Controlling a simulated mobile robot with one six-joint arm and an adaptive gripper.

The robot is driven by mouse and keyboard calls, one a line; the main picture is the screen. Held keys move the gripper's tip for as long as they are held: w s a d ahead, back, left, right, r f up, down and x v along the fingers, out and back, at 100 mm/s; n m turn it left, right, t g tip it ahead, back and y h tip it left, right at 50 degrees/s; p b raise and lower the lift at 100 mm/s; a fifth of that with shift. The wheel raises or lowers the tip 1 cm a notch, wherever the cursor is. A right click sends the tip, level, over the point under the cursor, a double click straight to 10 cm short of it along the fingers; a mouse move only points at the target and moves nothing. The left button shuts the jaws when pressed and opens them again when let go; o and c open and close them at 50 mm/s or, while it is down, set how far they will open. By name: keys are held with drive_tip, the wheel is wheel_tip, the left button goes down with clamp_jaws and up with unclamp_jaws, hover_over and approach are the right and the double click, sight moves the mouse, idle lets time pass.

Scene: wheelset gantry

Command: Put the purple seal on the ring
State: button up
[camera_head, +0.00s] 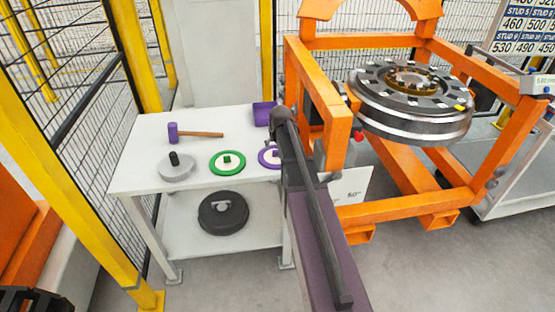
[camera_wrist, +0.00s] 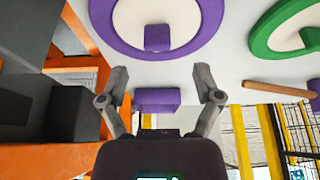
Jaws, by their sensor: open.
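The purple seal (camera_head: 265,157) is a flat disc with a purple rim, a white face and a small purple knob. It lies on the white table, its right side hidden by my arm. In the wrist view the seal (camera_wrist: 210,38) fills the top middle, its knob in the centre. My gripper (camera_wrist: 162,83) is open, with nothing between its fingers, and stands apart from the seal. The ring (camera_head: 428,124) is probably the large round metal assembly on the orange gantry, with dark blocks on top and a yellow mark.
The white table (camera_head: 135,150) also bears a green seal (camera_head: 214,168), a purple-headed mallet (camera_head: 200,134), a grey disc with a black knob (camera_head: 178,174) and a purple bin (camera_head: 263,114). A black disc (camera_head: 223,226) lies on the lower shelf. The orange gantry (camera_head: 328,110) stands right of the table.

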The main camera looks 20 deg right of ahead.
sight(276, 151)
drive_tip(key=shift+f, duration=0.1)
idle(0.3)
drive_tip(key=b+x, duration=0.3)
drive_tip(key=shift+s+d+f, duration=0.1)
drive_tip(key=shift+s+f, duration=0.05)
drive_tip(key=shift+f, duration=0.1)
drive_tip(key=shift+b+x, duration=0.8)
drive_tip(key=shift+b, duration=0.15)
drive_tip(key=shift+r, duration=0.1)
clamp_jaws()
